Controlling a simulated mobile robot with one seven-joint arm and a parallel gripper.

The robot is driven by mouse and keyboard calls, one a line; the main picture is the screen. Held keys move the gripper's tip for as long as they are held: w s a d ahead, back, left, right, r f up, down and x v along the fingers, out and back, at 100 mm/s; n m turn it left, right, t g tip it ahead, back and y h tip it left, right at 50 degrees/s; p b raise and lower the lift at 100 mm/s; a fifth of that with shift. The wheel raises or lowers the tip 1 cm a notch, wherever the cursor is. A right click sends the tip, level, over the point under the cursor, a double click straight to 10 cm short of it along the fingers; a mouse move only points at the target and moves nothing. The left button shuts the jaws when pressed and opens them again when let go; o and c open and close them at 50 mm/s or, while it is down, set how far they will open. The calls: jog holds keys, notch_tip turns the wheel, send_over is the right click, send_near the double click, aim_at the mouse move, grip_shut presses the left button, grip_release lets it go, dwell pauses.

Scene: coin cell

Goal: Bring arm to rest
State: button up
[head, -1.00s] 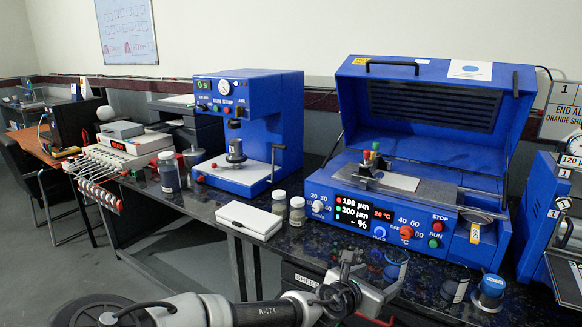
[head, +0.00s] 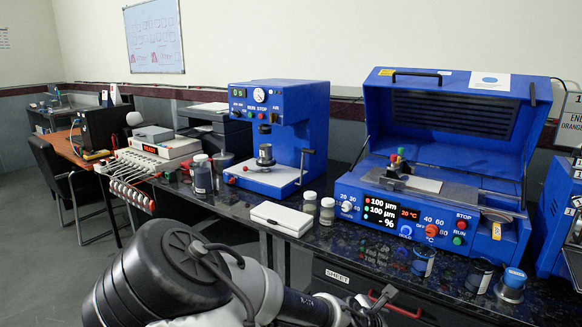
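My arm crosses the bottom of the head view, in front of the bench. Its large dark joint and grey links fill the lower left and middle. My gripper is not clearly visible; the far end of the arm runs out at the bottom edge near the drawer, so its fingers are hidden or out of frame. The dark speckled bench (head: 372,262) stands behind the arm, and I see no contact between them.
On the bench are a blue press (head: 290,125), an open blue coater (head: 455,165), a white case (head: 282,217), small jars (head: 327,211), a dark bottle (head: 202,178) and a blue-lidded jar (head: 510,286). Under the bench is a drawer with a red handle (head: 395,307).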

jog(key=s+a+f+m+g+y, duration=0.1)
jog(key=s+a+m+g+y, duration=0.2)
jog(key=s+a+m+y, duration=0.35)
jog(key=s+a+r+m+y, duration=0.25)
jog(key=a+r+m, duration=0.25)
jog(key=r+m, duration=0.3)
jog(key=s+d+r+m+t+h, duration=0.1)
jog(key=s+r+m+t, duration=0.15)
jog(key=s+r, duration=0.45)
jog(key=s+d+r+m+t, duration=0.1)
jog(key=s+r+m, duration=0.3)
jog(key=r, duration=0.6)
notch_tip(320, 180, up, 22)
jog(key=p, duration=2.1)
jog(key=shift+w+a+p, duration=0.2)
jog(key=shift+w+p, duration=0.05)
jog(key=shift+p, duration=0.05)
jog(key=shift+g, duration=0.25)
